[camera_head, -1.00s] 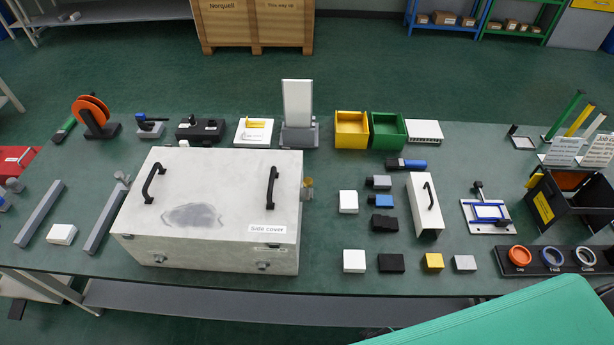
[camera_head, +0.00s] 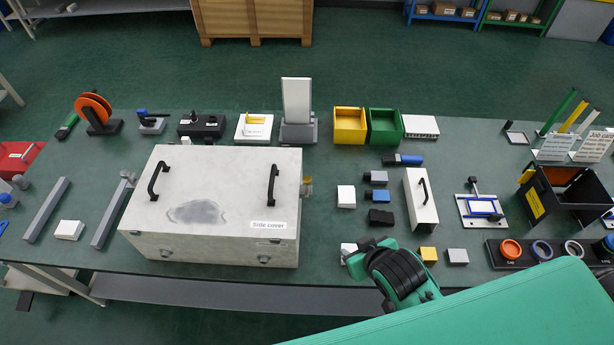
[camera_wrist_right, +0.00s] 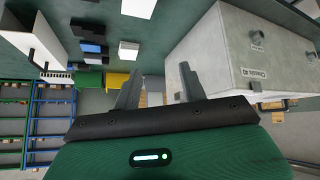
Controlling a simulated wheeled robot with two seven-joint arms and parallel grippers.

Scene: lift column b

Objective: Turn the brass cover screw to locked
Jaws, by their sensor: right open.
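The brass cover screw (camera_head: 306,187) shows as a small brass-coloured piece on the right side of the big light-grey box (camera_head: 205,235). Its turned position is too small to tell. In the wrist view I cannot make out the screw; the box (camera_wrist_right: 215,60) fills the upper right. My right arm comes in from the lower right in the head view, its green and black wrist over the front table edge, right of the box. My left gripper is not in view.
Small blocks and a white handled cover (camera_head: 420,200) lie right of the box. Yellow (camera_head: 349,126) and green (camera_head: 385,127) bins stand behind. A narrow strip of table beside the screw is clear.

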